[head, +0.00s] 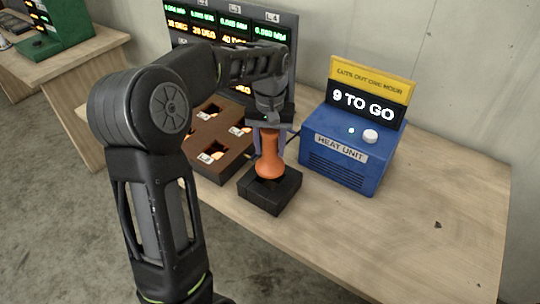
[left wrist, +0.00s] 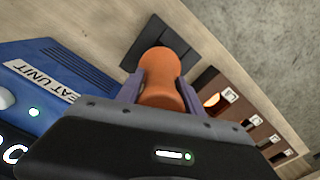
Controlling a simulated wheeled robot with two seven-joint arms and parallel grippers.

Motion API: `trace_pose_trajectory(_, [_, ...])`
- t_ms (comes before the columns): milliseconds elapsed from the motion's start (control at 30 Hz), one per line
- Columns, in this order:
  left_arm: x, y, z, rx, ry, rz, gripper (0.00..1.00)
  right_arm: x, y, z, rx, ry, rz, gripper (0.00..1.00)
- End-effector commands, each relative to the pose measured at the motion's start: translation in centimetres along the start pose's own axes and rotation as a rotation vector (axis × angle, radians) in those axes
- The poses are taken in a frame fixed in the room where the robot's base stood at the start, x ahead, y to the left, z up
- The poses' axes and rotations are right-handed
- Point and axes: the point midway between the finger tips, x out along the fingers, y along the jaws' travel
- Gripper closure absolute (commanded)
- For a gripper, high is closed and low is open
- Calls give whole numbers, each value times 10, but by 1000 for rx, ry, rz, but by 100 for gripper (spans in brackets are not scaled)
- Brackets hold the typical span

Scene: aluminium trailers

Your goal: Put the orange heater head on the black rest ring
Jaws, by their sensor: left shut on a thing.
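The orange heater head (head: 270,160) is upright between the fingers of my left gripper (head: 270,134), which is shut on it. It also shows in the left wrist view (left wrist: 160,78), between the two purple-grey fingers (left wrist: 158,92). A black square block (head: 269,196) stands on the table directly below the head. I take it for the rest ring, but its opening is mostly hidden by the head. The head's wide lower end is at the block's top; I cannot tell whether it touches. My right gripper is not in view.
A blue heat unit (head: 345,160) with a "9 TO GO" sign (head: 362,106) stands right of the block. A brown tray (head: 222,166) with lit, labelled pockets is to the left. A display panel (head: 285,32) stands behind. The table's right side (head: 430,215) is mostly clear.

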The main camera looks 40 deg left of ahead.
Motion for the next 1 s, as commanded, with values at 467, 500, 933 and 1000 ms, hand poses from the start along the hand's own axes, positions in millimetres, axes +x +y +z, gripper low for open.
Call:
trace_pose_trajectory(467, [24, 0, 0, 1, -1, 0, 100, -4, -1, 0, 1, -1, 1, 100])
trace_pose_trajectory(500, [29, 0, 0, 1, -1, 0, 100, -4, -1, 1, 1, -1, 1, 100])
trace_pose_trajectory(933, [38, 0, 0, 1, 2, 1, 100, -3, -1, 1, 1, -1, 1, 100])
trace_pose_trajectory(1000, [40, 1, 0, 1, 2, 1, 100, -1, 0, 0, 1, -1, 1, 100])
